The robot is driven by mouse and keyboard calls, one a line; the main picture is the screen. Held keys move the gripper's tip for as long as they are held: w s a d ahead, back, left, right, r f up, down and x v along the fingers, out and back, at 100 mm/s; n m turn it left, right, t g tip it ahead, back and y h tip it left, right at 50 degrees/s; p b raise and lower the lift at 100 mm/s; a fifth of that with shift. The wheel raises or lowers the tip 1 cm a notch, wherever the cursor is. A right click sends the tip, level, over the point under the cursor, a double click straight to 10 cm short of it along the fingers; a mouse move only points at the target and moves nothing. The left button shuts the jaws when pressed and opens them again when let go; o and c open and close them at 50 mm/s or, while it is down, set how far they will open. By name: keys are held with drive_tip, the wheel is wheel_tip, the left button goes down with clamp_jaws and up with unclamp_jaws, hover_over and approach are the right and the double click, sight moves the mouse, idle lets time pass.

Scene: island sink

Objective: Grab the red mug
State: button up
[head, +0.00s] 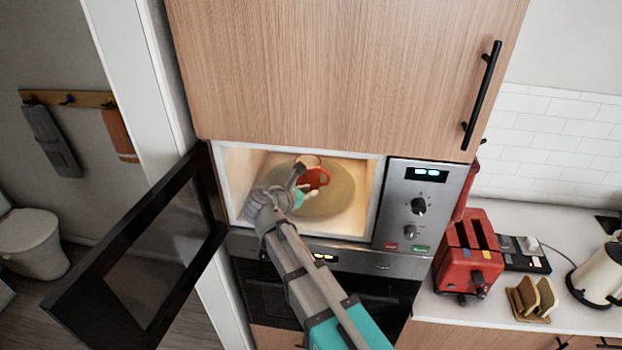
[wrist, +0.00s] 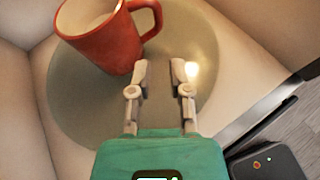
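The red mug (head: 316,178) stands on the round turntable (head: 340,199) inside the lit, open microwave. In the wrist view the mug (wrist: 103,43) is at the upper left, with its handle (wrist: 149,20) on its right side and a pale inside. The turntable (wrist: 75,110) shows around it. My gripper (head: 299,181) reaches into the microwave, in front of and beside the mug. In the wrist view my gripper (wrist: 160,72) is open with nothing between its fingers. The left fingertip is close to the mug's lower right side; I cannot tell whether they touch.
The microwave door (head: 150,250) hangs open to the left. The control panel (head: 417,205) borders the cavity on the right. A wooden cabinet (head: 340,70) is above. A red toaster (head: 468,258), wooden holder (head: 532,298) and kettle (head: 598,275) stand on the right counter.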

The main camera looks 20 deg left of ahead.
sight(328, 183)
drive_tip(key=shift+b+x, duration=0.8)
drive_tip(key=shift+x, duration=1.85)
drive_tip(key=shift+b+x, duration=0.85)
drive_tip(key=shift+x, duration=1.75)
drive_tip(key=shift+w+a+r, duration=0.1)
drive_tip(key=shift+r, duration=0.05)
clamp_jaws()
